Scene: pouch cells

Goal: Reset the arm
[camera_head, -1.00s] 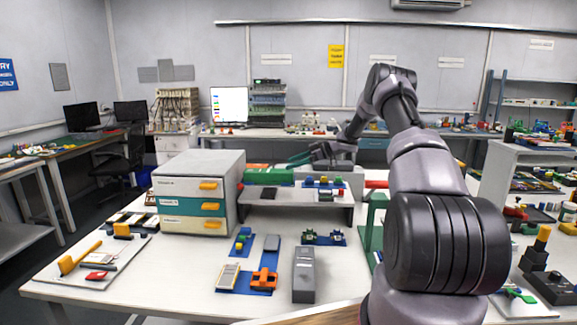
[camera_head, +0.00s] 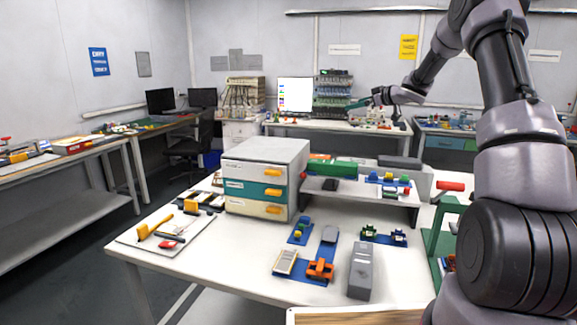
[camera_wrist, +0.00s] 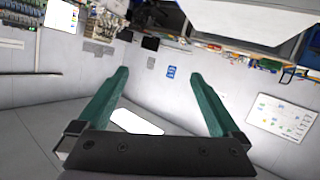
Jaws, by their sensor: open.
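My gripper (camera_head: 368,101) is raised in the air above the back of the table (camera_head: 215,284), at the end of my arm on the right in the head view. In the wrist view my gripper's two green fingers (camera_wrist: 160,90) stand wide apart with nothing between them. No object touches the fingers.
A three-drawer cabinet (camera_head: 250,190) stands on the table, beside a low shelf (camera_head: 345,194). In front lie blue fixtures (camera_head: 314,281), an orange clamp (camera_head: 320,269) and a grey block (camera_head: 360,272). A tray with tools (camera_head: 168,232) lies at left. The air around my gripper looks clear.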

